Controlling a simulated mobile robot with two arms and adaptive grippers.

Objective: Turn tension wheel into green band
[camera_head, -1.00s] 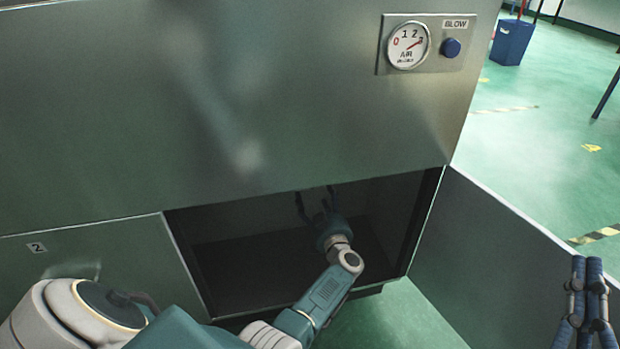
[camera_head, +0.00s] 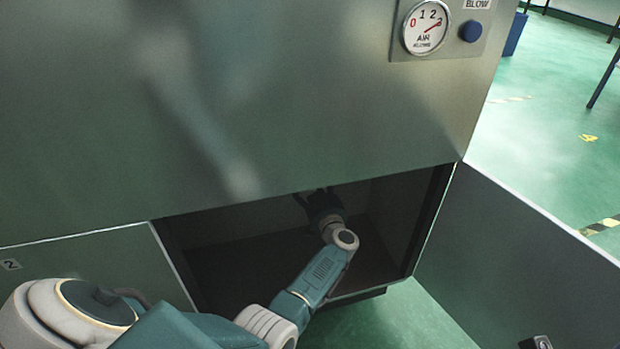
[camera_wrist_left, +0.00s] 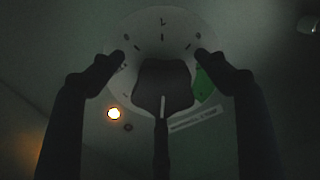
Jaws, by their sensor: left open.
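The tension wheel (camera_wrist_left: 164,86) is a dark lobed knob in the middle of the left wrist view, with a white pointer mark at its lower side. Behind it is a pale round dial (camera_wrist_left: 150,30) with dark marks. The green band (camera_wrist_left: 204,86) lies on the dial's right side; the pointer mark is away from it, pointing down in the picture. My left gripper (camera_wrist_left: 162,58) is open, one finger on each side of the wheel; contact cannot be told. In the head view my left gripper (camera_head: 319,198) reaches into a dark cabinet opening, its fingertips partly hidden. My right gripper is out of view.
The opening's upper edge and dark side walls surround my left arm. An open metal door (camera_head: 520,240) stands to the right. A pressure gauge (camera_head: 425,27) and blue button (camera_head: 471,31) are on the panel above. A small light (camera_wrist_left: 114,114) glows beside the dial.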

